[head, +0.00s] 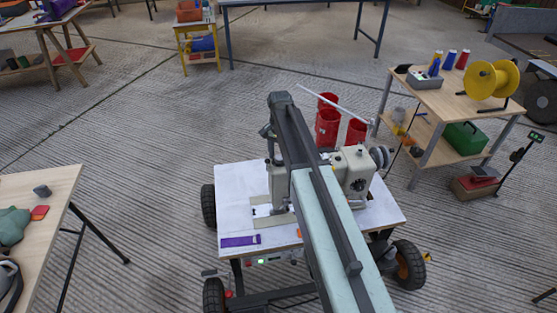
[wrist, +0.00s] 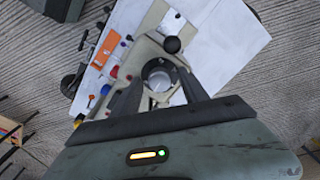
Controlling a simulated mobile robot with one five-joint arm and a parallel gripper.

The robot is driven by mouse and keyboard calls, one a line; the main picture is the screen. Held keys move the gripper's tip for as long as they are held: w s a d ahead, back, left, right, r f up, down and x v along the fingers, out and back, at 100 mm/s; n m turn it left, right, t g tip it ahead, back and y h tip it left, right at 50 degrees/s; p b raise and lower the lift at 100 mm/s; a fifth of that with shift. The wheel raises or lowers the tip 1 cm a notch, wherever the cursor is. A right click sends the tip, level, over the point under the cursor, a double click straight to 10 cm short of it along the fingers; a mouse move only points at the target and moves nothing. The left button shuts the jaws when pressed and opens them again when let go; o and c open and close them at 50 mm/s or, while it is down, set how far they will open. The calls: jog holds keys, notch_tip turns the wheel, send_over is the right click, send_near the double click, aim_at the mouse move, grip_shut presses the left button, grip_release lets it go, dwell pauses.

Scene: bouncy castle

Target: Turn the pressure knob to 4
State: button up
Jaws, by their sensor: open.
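A cream sewing machine (head: 353,170) stands on a white-topped cart (head: 235,185), partly hidden behind my arm. It also shows in the wrist view (wrist: 143,52). Its body carries a dark round knob (wrist: 172,45) and several small coloured parts. My gripper (wrist: 162,75) is open, with its two fingers above the machine and a round, ring-like part (wrist: 160,77) showing between them. I cannot tell whether the fingers touch it. No number or mark is readable, so I cannot tell which part is the pressure knob or its setting.
A purple strip (head: 240,241) lies at the cart's front left. Red bins (head: 328,127) stand behind the cart. A wooden shelf table (head: 440,103) with a yellow spool (head: 490,79) is at right. Another table (head: 35,190) is at left.

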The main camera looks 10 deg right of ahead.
aim_at(279, 157)
grip_shut()
jog(key=n, duration=0.5)
grip_release()
jog(key=shift+r, duration=0.15)
notch_tip(279, 157, up, 8)
jog(key=p, duration=0.7)
jog(key=shift+f+p, duration=0.2)
jog(key=shift+p, duration=0.2)
